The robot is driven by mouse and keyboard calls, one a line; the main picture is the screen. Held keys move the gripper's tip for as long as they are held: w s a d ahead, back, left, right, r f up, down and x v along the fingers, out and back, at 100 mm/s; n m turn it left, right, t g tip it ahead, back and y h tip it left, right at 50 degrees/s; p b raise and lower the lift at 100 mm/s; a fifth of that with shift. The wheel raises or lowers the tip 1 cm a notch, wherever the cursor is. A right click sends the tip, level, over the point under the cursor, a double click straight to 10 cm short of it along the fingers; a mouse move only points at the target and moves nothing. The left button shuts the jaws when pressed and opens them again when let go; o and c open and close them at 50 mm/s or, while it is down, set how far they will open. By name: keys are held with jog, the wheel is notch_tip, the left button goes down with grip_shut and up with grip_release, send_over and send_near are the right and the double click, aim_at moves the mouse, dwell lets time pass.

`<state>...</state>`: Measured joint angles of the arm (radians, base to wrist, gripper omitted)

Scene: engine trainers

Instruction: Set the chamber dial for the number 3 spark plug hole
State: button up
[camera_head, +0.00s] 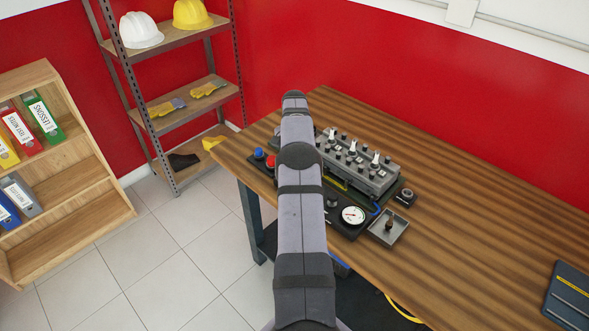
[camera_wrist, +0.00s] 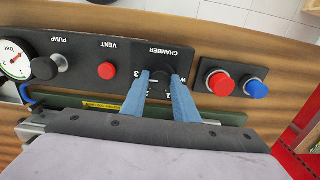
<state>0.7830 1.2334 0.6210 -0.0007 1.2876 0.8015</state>
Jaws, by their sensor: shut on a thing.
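My gripper (camera_wrist: 161,82) is shut on the black chamber dial (camera_wrist: 160,75), one blue finger on each side of it. The dial sits on the black control panel (camera_wrist: 205,55) under the label CHAMBER. A 3 shows beside the left finger; the other marks are partly hidden and the dial's pointing cannot be made out. In the head view my arm hides the gripper and dial. The grey engine head (camera_head: 368,176) stands on the bench behind the panel, with white-topped spark plugs in it. I cannot tell which hole is number 3.
The panel also has a red vent button (camera_wrist: 107,71), a black pump knob (camera_wrist: 44,68) and a pressure gauge (camera_wrist: 15,60). Red and blue buttons (camera_wrist: 238,83) sit beside it. A small metal tray (camera_head: 401,232) holds a dark part.

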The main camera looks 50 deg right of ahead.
jog(key=shift+r, duration=0.1)
jog(key=o, duration=1.1)
jog(key=shift+c, duration=0.2)
jog(key=shift+r+b, duration=0.7)
jog(key=shift+r, duration=2.95)
